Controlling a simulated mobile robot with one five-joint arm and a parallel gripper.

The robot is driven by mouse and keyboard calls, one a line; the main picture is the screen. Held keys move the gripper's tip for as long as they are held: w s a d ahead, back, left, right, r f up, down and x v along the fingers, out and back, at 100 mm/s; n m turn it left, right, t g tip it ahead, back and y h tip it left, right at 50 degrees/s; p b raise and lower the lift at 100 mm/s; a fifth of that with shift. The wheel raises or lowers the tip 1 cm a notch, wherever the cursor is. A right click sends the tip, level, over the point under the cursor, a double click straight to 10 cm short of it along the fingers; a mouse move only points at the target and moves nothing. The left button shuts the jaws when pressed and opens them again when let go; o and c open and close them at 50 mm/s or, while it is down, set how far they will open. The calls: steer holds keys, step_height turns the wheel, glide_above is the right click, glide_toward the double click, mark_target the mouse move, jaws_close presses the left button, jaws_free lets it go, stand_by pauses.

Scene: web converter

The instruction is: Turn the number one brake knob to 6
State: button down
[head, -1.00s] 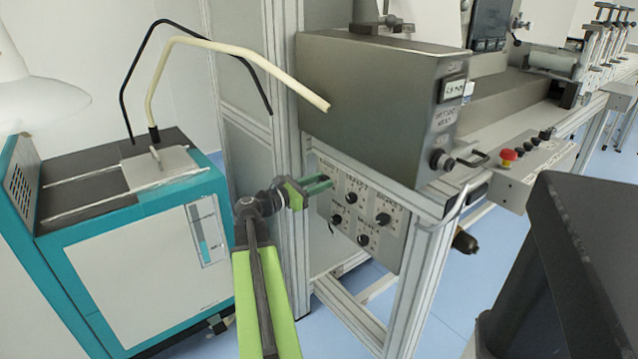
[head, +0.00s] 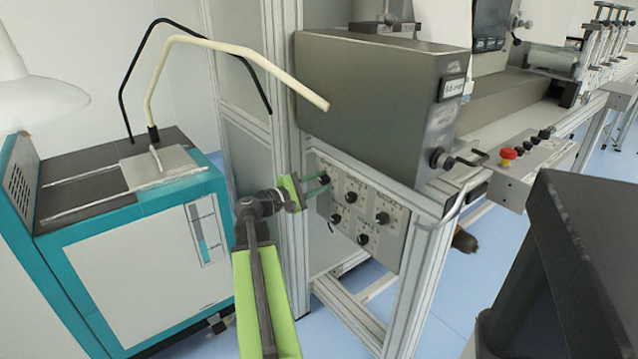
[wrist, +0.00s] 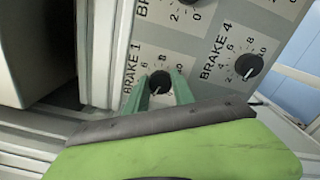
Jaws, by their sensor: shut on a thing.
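The brake panel (head: 375,205) is a light grey plate with several black knobs. In the wrist view, the number one brake knob (wrist: 160,82) is a round black knob beside the label BRAKE 1. My gripper (wrist: 161,87) has one green finger on each side of this knob and is shut on it. In the head view, my gripper (head: 318,184) reaches the upper left knob (head: 324,178) from the left. The scale numbers around the knob are small and partly covered by the fingers. I cannot tell which number its pointer is at.
The brake 4 knob (wrist: 249,66) sits to the right on the same panel. A grey metal housing (head: 370,105) overhangs the panel. A white frame post (head: 290,130) stands close to my gripper, and a teal cabinet (head: 130,250) is at the left.

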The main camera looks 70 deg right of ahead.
steer(key=m, duration=0.4)
steer(key=shift+w+d+m, duration=0.1)
steer(key=shift+w+m, duration=0.05)
steer(key=shift+m, duration=0.15)
steer(key=m, duration=1)
steer(key=shift+f+m, duration=0.1)
steer(key=shift+m, duration=0.3)
steer(key=m, duration=0.4)
steer(key=shift+w, duration=0.1)
steer(key=shift+f+m, duration=0.1)
steer(key=shift+m, duration=0.2)
steer(key=c, duration=1.1)
jaws_free()
steer(key=shift+o, duration=0.2)
